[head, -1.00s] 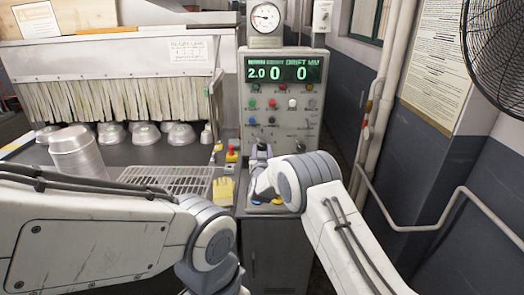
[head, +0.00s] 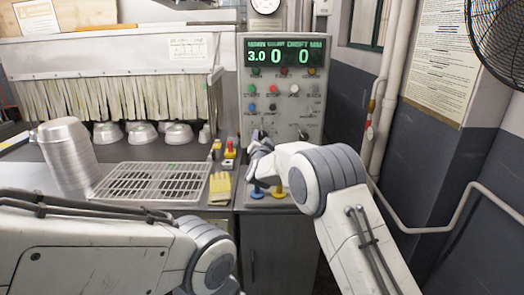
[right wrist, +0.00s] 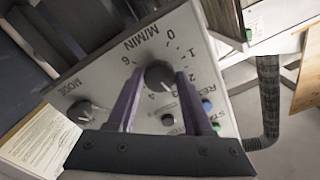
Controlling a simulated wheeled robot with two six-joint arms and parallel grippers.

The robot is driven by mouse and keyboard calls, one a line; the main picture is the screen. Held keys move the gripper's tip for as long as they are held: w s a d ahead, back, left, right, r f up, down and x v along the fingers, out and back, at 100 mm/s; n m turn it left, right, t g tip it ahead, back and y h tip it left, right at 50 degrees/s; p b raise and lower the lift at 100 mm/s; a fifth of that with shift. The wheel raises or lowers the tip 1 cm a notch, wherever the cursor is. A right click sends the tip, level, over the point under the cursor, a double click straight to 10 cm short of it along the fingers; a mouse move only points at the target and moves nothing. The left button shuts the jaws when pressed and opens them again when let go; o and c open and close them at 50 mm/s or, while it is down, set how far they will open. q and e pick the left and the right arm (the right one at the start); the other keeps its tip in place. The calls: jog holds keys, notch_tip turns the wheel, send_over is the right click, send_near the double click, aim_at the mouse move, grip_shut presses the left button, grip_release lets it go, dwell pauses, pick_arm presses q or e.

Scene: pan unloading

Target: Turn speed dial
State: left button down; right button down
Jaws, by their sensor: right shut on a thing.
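The speed dial (right wrist: 158,80) is a dark round knob on the grey control panel, ringed by numbers and marked M/MIN in the right wrist view. My right gripper (head: 257,142) reaches the lower left of the panel in the head view and covers the dial there. In the right wrist view its two purple fingers (right wrist: 161,74) are shut on the dial, one on each side. The green display (head: 286,51) reads 3.0 at its left, then 0 and 0. My left arm crosses the lower left; its gripper is out of view.
A MODE knob (right wrist: 80,112) sits beside the dial, and coloured buttons (head: 272,89) lie above it. Blue and yellow knobs (head: 279,190) stand below my right gripper. A wire rack (head: 150,182), yellow glove (head: 220,187) and pan stack (head: 66,155) are to the left.

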jog(key=shift+m+b, duration=1.1)
jog(key=shift+c, duration=1.5)
grip_release()
jog(key=s+b, duration=0.3)
jog(key=s, duration=0.7)
jog(key=shift+s, duration=0.25)
